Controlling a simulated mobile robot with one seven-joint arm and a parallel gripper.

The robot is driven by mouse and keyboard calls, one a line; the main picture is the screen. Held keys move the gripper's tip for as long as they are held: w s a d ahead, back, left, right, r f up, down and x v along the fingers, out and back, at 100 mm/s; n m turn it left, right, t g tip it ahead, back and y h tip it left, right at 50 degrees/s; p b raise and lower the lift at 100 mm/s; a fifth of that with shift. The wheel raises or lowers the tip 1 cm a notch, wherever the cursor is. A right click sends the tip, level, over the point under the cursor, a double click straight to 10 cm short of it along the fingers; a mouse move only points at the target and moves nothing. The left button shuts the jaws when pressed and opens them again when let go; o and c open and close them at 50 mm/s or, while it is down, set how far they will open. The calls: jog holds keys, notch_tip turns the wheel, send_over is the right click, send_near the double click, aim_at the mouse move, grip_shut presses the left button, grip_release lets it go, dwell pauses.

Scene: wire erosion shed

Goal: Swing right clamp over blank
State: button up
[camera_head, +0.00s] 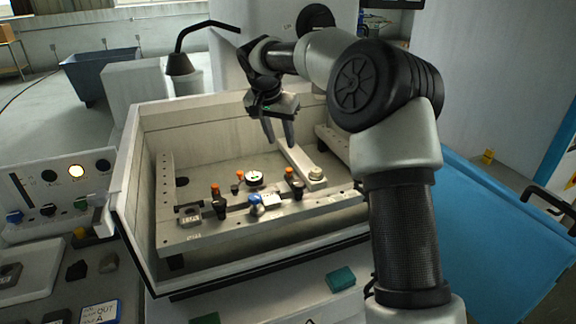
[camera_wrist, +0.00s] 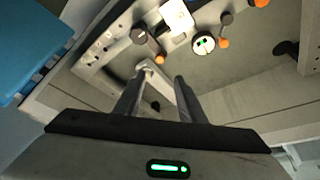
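The right clamp has a black knob (camera_head: 298,191) and an orange tip (camera_head: 289,173). It stands on the front rail, right of the pale blank (camera_head: 271,199). In the wrist view the right clamp's knob (camera_wrist: 139,37) and orange tip (camera_wrist: 159,59) lie beside the white blank (camera_wrist: 177,18). The tip points off to the side, not over the blank.
A left clamp (camera_head: 219,206), a blue knob (camera_head: 255,205) and a round dial (camera_head: 253,178) are close to the blank. A post (camera_head: 316,174) stands on the right cross-bar. The tank wall (camera_head: 130,200) surrounds the fixture. A bent black lamp (camera_head: 180,62) stands behind.

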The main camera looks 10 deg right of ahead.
aim_at(289, 169)
jog(key=x, duration=1.3)
jog(key=shift+f+p, duration=0.25)
jog(key=shift+p, duration=0.05)
jog(key=shift+c, duration=0.4)
grip_shut()
